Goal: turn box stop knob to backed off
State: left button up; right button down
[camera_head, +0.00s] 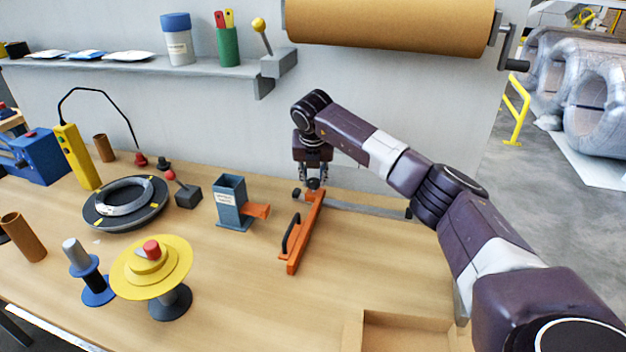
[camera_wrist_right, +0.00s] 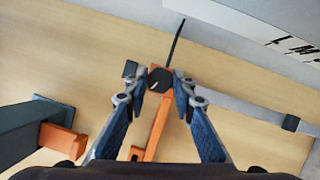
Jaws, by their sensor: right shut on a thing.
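The box stop is an orange bar (camera_head: 304,236) with a black handle (camera_head: 291,233) lying on the table, its far end at a grey rail (camera_head: 362,208). In the right wrist view, a dark hexagonal knob (camera_wrist_right: 159,79) with a light mark sits on the far end of the orange bar (camera_wrist_right: 152,132). My right gripper (camera_head: 313,184) points down over that end. In the wrist view its fingertips (camera_wrist_right: 157,88) are on either side of the knob, shut on it. The head view mostly hides the knob. My left gripper is not in view.
A blue-grey holder (camera_head: 230,205) with an orange tab stands left of the bar. A yellow disc stand (camera_head: 150,268), a dark ring plate (camera_head: 124,204) and a yellow device (camera_head: 77,157) are farther left. A cardboard tray (camera_head: 405,334) is at the front right. Table between is clear.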

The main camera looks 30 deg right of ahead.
jog(key=shift+d+n+t+y, duration=0.1)
jog(key=shift+n+t+y, duration=0.35)
jog(key=shift+n, duration=0.95)
jog(key=c, duration=1.6)
grip_release()
jog(key=v, duration=1.2)
jog(key=shift+r, duration=0.1)
